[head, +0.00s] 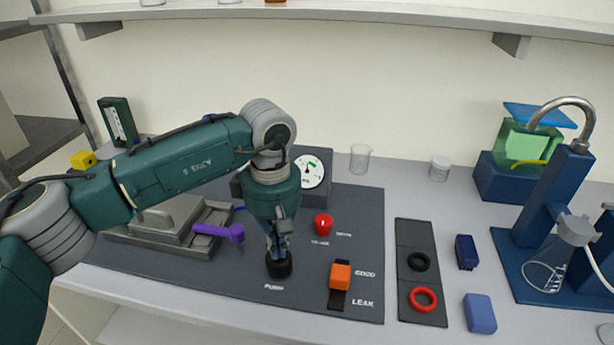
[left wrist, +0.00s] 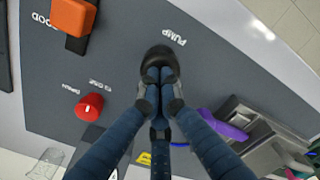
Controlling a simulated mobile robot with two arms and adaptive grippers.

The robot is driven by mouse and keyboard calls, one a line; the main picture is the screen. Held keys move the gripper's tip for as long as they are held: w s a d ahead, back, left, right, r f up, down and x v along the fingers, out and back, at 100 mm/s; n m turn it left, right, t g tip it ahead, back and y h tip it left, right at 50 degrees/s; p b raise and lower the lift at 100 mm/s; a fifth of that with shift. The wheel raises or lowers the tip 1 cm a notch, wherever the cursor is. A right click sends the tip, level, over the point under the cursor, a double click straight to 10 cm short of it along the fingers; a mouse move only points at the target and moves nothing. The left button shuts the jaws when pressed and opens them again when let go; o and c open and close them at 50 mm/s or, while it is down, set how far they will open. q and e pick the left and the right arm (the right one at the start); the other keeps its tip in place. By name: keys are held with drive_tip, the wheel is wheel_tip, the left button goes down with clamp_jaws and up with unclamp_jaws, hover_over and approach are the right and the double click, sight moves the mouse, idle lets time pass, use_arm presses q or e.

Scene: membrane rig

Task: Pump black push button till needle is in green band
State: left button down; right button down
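The black push button (head: 278,268) sits on the dark grey panel (head: 345,215) above the word PUMP. My left gripper (head: 279,252) points down over it, its fingertips at the button's top. In the left wrist view the fingertips (left wrist: 160,78) are together with nothing between them, and the black button (left wrist: 159,58) shows just beyond them. Whether they press it down I cannot tell. The round white gauge (head: 310,172) stands behind my left arm with a small green band on its dial. Its needle is too small to read surely. My right gripper is not in view.
A red knob (head: 323,224) and an orange switch (head: 340,275) by GOOD and LEAK are right of the button. A purple-handled clamp (head: 218,232) is left. A mat with black and red rings (head: 407,238) and a blue stand (head: 555,200) lie farther right.

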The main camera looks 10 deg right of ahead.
use_arm(q)
drive_tip(key=shift+r+p, duration=1.1)
drive_tip(key=shift+r, duration=0.95)
drive_tip(key=shift+f+b, duration=1.85)
drive_tip(key=shift+f, duration=0.45)
drive_tip(key=shift+r+p, duration=1.15)
drive_tip(key=shift+r, duration=1.15)
drive_tip(key=shift+f, duration=0.1)
